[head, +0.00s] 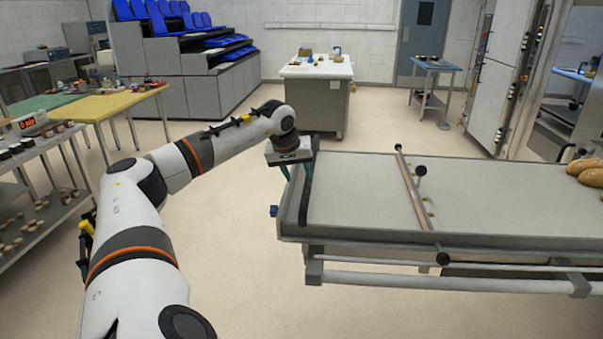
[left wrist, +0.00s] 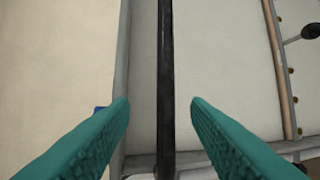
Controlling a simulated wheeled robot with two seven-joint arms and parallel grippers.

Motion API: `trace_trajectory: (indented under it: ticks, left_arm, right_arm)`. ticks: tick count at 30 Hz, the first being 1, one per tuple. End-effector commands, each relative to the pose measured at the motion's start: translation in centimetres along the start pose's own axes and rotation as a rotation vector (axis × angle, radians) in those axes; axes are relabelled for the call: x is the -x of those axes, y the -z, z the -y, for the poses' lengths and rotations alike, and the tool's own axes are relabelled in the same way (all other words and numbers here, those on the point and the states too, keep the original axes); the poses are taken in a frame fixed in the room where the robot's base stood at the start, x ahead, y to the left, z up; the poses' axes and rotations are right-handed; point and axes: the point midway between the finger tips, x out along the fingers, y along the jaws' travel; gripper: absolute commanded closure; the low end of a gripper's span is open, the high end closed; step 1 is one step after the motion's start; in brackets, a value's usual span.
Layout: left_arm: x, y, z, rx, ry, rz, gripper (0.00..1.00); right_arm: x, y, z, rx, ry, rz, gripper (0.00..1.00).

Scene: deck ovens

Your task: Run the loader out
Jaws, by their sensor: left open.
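The loader (head: 350,195) is a long, flat grey bed in a metal frame, reaching in from the right in the head view. A dark bar (head: 305,200) runs across its left end. My left gripper (head: 286,174) is at that end, pointing down, with teal fingers partly hidden by the wrist. In the left wrist view the open fingers (left wrist: 160,104) stand on either side of the dark bar (left wrist: 165,60), with gaps on both sides. A wooden crossbar (head: 412,188) with black knobs lies across the bed. My right gripper is not in view.
Brown loaves (head: 584,172) lie on the bed at the far right. A rail (head: 430,281) runs below the loader's near side. A wheeled shelf (head: 40,210) stands at left, and a white-topped cabinet (head: 317,92) behind. The floor left of the loader is clear.

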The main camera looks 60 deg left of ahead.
Motion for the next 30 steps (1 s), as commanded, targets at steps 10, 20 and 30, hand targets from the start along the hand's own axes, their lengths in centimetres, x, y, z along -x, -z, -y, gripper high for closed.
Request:
trace_trajectory:
  ticks: [10,20,30]
  left_arm:
    - [5.2,0.0,-0.2,0.0,0.0,0.001,0.57]
    - [5.7,0.0,-0.2,0.0,0.0,0.0,0.57]
    - [5.7,0.0,-0.2,0.001,0.0,0.0,0.57]
  right_arm:
    - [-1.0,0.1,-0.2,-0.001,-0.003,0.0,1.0]
    - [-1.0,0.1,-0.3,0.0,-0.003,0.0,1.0]
    - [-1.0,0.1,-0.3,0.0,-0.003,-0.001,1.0]
